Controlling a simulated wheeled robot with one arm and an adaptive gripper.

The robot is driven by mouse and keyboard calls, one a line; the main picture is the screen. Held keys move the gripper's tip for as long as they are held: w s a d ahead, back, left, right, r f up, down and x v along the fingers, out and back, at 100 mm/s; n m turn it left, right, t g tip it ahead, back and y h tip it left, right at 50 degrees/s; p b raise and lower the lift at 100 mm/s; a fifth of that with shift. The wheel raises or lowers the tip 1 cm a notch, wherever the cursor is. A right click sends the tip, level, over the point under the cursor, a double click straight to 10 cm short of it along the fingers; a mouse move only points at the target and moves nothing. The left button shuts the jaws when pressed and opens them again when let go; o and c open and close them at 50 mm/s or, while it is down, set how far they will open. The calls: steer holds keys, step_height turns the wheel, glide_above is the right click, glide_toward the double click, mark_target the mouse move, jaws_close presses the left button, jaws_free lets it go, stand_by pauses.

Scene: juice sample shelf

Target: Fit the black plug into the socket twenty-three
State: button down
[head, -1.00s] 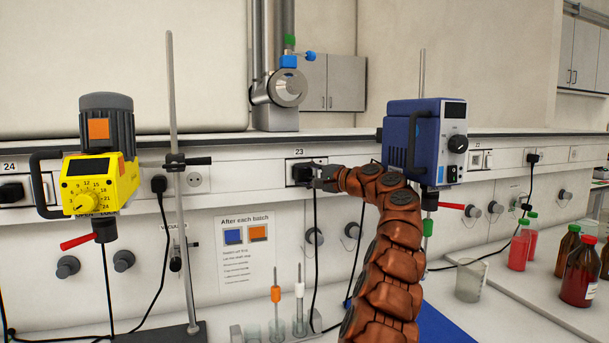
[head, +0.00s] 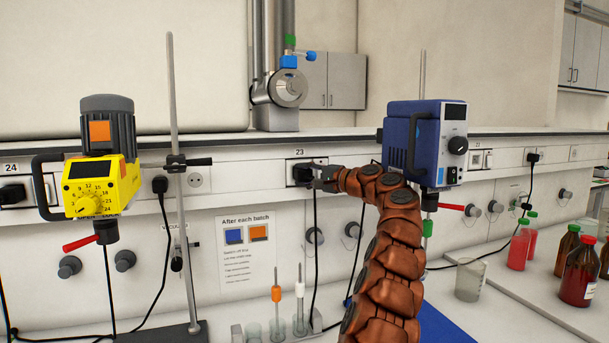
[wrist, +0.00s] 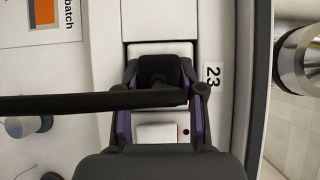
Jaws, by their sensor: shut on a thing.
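The black plug (head: 301,173) is at socket twenty-three, under the label 23 on the wall rail, with its cable hanging down. My gripper (head: 318,174) is shut on it from the right. In the wrist view, the fingers of my gripper (wrist: 159,84) close on both sides of the black plug (wrist: 157,68), against the white socket face (wrist: 160,48). The label 23 (wrist: 212,76) is just right of the fingers. A black cable crosses in front of the fingers and hides part of the plug. I cannot tell how deep the plug sits.
A blue stirrer (head: 425,142) hangs close to the right of my arm. A yellow stirrer (head: 100,185) and a metal stand rod (head: 178,110) are to the left. Bottles (head: 580,268) and a beaker (head: 469,280) stand on the right bench. A test-tube rack is below.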

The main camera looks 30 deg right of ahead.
steer(key=c, duration=0.6)
jaws_free()
steer(key=shift+w, duration=0.1)
steer(key=shift+s+f+b, duration=0.15)
steer(key=shift+s+b, duration=0.25)
steer(key=shift+b, duration=0.75)
steer(key=shift+s+a+b, duration=0.3)
steer(key=shift+s+b, duration=0.4)
steer(key=shift+b, duration=0.3)
steer(key=shift+s+f+b, duration=0.1)
steer(key=shift+s+b, duration=0.15)
steer(key=shift+b, duration=0.35)
steer(key=shift+s+a+b, duration=0.2)
steer(key=shift+s+b, duration=0.5)
steer(key=shift+b, duration=0.05)
steer(key=shift+w, duration=0.1)
